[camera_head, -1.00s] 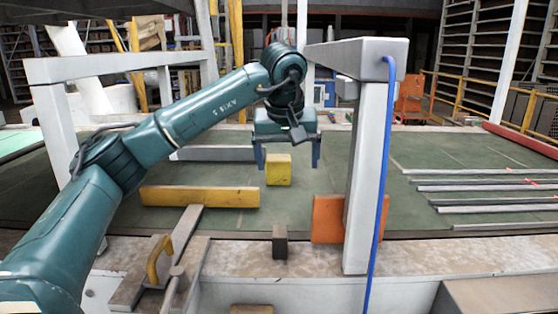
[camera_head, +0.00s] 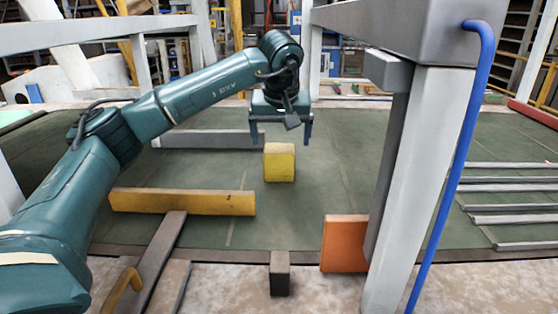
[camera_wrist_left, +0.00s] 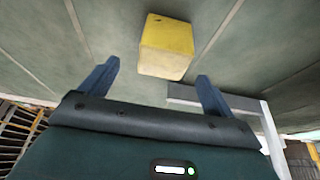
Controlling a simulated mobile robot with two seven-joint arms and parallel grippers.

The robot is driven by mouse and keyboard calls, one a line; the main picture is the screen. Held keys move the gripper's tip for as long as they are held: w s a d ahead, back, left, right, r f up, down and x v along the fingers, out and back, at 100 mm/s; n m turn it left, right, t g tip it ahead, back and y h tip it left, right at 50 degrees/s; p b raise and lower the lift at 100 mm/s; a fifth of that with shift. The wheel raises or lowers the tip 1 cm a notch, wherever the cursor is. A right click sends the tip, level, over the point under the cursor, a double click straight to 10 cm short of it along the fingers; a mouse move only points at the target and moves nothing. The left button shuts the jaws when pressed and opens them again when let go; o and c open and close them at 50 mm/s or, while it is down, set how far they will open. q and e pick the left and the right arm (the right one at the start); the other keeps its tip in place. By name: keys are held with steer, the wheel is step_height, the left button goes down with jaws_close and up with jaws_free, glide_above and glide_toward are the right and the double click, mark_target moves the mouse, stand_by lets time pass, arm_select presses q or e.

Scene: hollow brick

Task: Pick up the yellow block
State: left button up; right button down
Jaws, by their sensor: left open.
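The yellow block (camera_head: 279,163) stands on the green table surface near the middle of the head view. In the left wrist view the yellow block (camera_wrist_left: 166,46) lies beyond the fingertips, roughly between their lines. My left gripper (camera_head: 281,143) is open and empty, with its two fingers pointing down on either side of the block in the head view. In the left wrist view my left gripper (camera_wrist_left: 157,72) has its fingers wide apart, touching nothing. My right gripper does not show.
A long yellow bar (camera_head: 182,201) lies left of the block. An orange block (camera_head: 344,243) and a small dark block (camera_head: 279,273) sit nearer the front edge. A grey frame post (camera_head: 410,190) with a blue hose (camera_head: 456,150) rises on the right. Grey bars (camera_head: 510,194) lie far right.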

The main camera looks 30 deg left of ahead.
mark_target(279, 148)
arm_select(q)
steer(key=p+x, duration=0.1)
steer(key=x, duration=0.6)
steer(key=shift+s+a+f, duration=0.15)
steer(key=shift+a, duration=0.05)
steer(key=shift+c, duration=0.2)
steer(key=c, duration=1.2)
